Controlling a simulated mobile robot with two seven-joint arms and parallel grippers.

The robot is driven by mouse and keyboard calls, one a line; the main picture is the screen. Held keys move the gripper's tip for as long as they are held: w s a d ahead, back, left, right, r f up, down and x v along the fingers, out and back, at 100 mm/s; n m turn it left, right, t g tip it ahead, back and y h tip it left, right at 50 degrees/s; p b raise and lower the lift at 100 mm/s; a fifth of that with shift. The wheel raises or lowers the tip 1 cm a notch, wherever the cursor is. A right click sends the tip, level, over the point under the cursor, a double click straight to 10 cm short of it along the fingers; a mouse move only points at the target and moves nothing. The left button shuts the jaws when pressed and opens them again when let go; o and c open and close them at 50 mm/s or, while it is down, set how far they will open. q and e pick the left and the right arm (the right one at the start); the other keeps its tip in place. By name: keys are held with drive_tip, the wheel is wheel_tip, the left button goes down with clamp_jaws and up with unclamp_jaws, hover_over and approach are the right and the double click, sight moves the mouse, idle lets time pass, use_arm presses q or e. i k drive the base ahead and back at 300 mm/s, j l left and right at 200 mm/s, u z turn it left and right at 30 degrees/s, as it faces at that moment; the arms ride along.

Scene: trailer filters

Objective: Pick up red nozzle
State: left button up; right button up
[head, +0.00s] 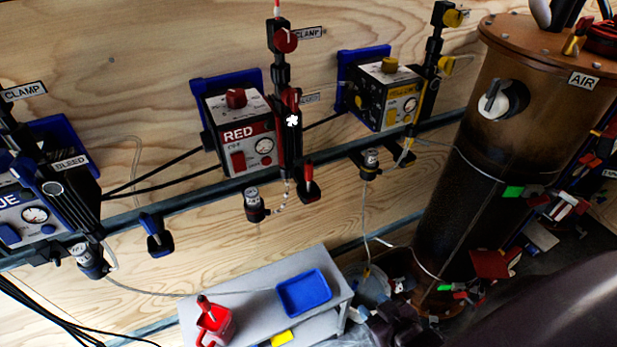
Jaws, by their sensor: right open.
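A red nozzle with a black body (203,303) appears to stand in a small red tray (222,319) on the grey bench at the bottom. A similar black and red piece (308,183) hangs on the rail below the red box. I cannot tell for certain which of the two is the nozzle. My left gripper is not in view.
The grey bench (243,288) also holds a blue tray (304,292) and a yellow piece (282,339). The red box (240,135) and yellow box (385,95) are on the wooden wall. A large brown tank (490,140) stands at right. Thin hoses hang near the bench.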

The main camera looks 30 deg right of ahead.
sight(308, 166)
drive_tip(key=z, duration=0.7)
